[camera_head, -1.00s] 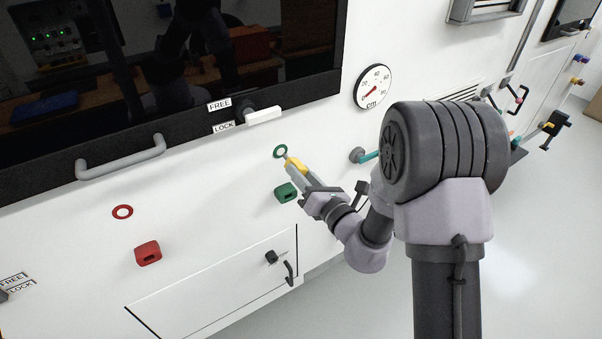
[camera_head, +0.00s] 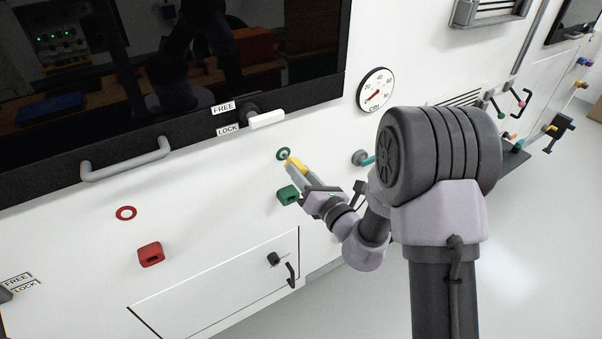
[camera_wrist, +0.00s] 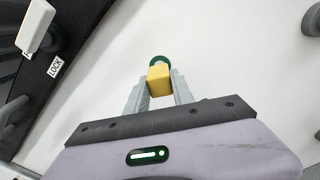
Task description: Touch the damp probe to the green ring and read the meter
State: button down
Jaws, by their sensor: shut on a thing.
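The green ring (camera_head: 283,154) is on the white motorhome wall, below the LOCK label. My gripper (camera_head: 304,176) is shut on a yellow block-shaped tool, the damp probe (camera_head: 294,164). In the wrist view the probe (camera_wrist: 160,80) sits between the two grey fingers of my gripper (camera_wrist: 160,97), and its far end overlaps the green ring (camera_wrist: 158,61). I cannot tell whether the tip touches the wall. A green holder (camera_head: 287,194) is on the wall just below the probe.
A round cm gauge (camera_head: 376,90) is at upper right. A white lock handle (camera_head: 267,119) and a grey grab bar (camera_head: 126,160) stick out near the dark window. A red ring (camera_head: 126,213) and red holder (camera_head: 150,254) are at left. A hatch (camera_head: 225,285) lies below.

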dwell(0.4)
jog(key=b+v, duration=0.3)
jog(key=v, duration=0.5)
jog(key=d+f+m+t+h+b, duration=0.1)
jog(key=d+f+m+h+b, duration=0.1)
jog(key=f, duration=0.7)
jog(key=d+f+m+t+h+b, duration=0.1)
jog(key=d+f+h+b, duration=0.3)
jog(key=f+b, duration=0.5)
jog(key=d+f+m+t+h+b, duration=0.1)
jog(key=d+f+m+h+b, duration=0.2)
jog(key=d+f+b, duration=0.3)
notch_tip(320, 180, down, 3)
jog(key=shift+s+d+f+m+h, duration=0.1)
jog(key=shift+s+d+m+h, duration=0.3)
jog(key=shift+h, duration=0.1)
jog(key=shift+a, duration=0.1)
